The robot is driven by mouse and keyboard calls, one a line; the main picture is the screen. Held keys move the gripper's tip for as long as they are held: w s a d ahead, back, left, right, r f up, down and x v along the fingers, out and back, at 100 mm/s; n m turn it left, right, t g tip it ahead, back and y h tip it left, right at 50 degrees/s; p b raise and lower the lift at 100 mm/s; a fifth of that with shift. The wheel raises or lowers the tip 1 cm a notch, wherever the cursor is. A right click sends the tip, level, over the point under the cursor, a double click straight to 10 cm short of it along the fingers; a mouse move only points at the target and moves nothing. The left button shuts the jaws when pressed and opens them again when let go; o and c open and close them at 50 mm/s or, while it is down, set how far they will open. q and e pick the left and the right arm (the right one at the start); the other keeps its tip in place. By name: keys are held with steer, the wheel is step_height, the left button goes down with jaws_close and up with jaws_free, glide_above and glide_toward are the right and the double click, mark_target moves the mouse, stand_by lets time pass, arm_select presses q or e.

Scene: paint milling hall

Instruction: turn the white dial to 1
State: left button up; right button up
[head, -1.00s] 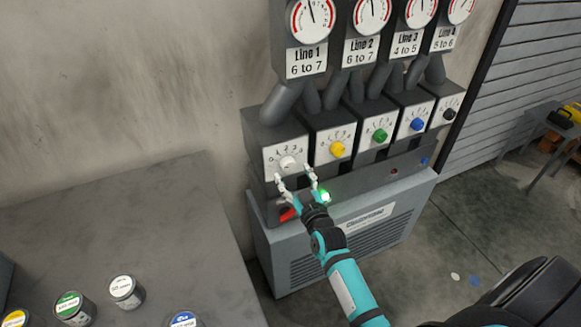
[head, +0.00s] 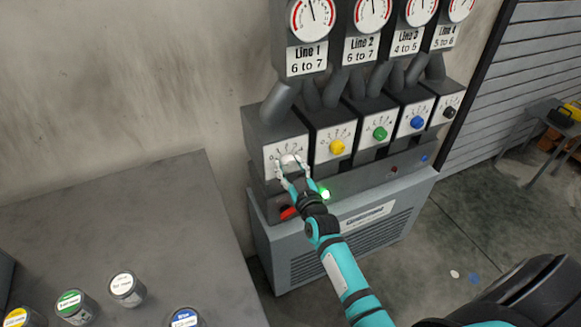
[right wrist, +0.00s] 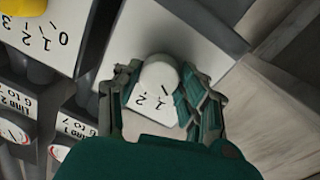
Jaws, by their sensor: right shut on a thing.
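The white dial (head: 289,160) sits on the white numbered face of the leftmost control box (head: 275,128), under the gauge labelled Line 1. It also shows in the right wrist view (right wrist: 159,76), with the marks 1 and 2 readable beside it. My right gripper (head: 293,167) is shut on the dial, one finger on each side of it. In the right wrist view the right gripper (right wrist: 157,95) has its fingers around the dial. The dial's pointer cannot be made out. My left gripper is not in view.
Yellow (head: 337,148), green (head: 380,135), blue (head: 417,124) and black (head: 449,114) dials stand in a row to the right. A green lit button (head: 324,193) and a red switch (head: 288,213) lie below. A grey table (head: 130,235) with several cans is at left.

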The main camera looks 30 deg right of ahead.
steer(key=shift+m, duration=0.3)
steer(key=shift+c, duration=0.2)
steer(key=shift+m+p, duration=0.55)
steer(key=shift+m, duration=0.25)
steer(key=shift+m+p, duration=0.45)
steer(key=shift+m, duration=1.25)
steer(key=o, duration=1.2)
steer(key=shift+s, duration=0.15)
steer(key=s, duration=0.4)
steer(key=s+a, duration=0.1)
steer(key=s, duration=0.6)
steer(key=shift+s+a+r, duration=0.25)
steer(key=shift+s+r, duration=0.05)
steer(key=shift+s, duration=0.05)
